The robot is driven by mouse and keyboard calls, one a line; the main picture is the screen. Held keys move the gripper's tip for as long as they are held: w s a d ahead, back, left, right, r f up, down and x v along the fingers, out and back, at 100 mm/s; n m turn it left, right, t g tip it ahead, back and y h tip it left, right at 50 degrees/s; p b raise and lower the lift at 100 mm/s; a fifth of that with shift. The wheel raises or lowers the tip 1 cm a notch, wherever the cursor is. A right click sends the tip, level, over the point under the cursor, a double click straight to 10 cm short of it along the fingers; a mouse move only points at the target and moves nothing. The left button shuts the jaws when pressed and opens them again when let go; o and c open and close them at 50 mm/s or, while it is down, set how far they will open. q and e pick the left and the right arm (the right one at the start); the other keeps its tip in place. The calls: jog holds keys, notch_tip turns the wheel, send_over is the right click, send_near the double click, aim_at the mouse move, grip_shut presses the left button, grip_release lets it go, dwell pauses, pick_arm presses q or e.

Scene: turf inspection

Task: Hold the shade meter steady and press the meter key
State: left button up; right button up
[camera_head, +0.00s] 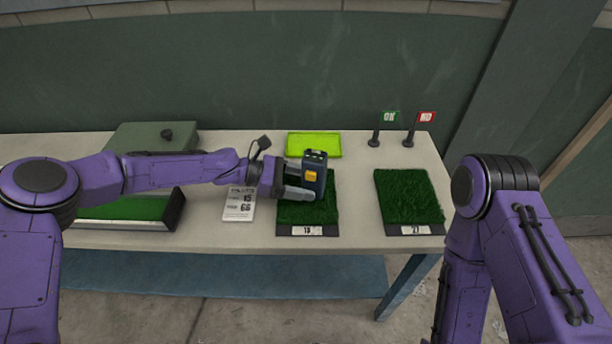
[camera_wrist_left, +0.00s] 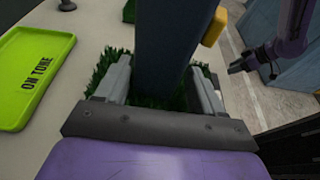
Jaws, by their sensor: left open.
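The shade meter (camera_head: 319,164), a dark blue-grey upright block with a yellow-orange key (camera_head: 311,176) on its front, is at the middle turf sample (camera_head: 320,214). Whether its base rests on the grass is hidden. My left gripper (camera_head: 301,187) is open, with its fingers on either side of the meter. In the left wrist view the meter (camera_wrist_left: 165,45) stands between both grey fingers, and part of the yellow key (camera_wrist_left: 214,28) shows at its right. My right gripper (camera_wrist_left: 250,65) shows small and dark at the upper right of the wrist view; its jaws are unclear.
A second turf sample (camera_head: 408,197) lies to the right. Behind are a lime-green tray (camera_head: 314,145), and green and red flags (camera_head: 389,117) (camera_head: 426,117) on stands. A reading card (camera_head: 239,205), a green case (camera_head: 150,138) and a turf-filled tray (camera_head: 128,209) are left.

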pick_arm(q)
jog(key=c, duration=0.6)
pick_arm(e)
grip_shut()
dwell(1.2)
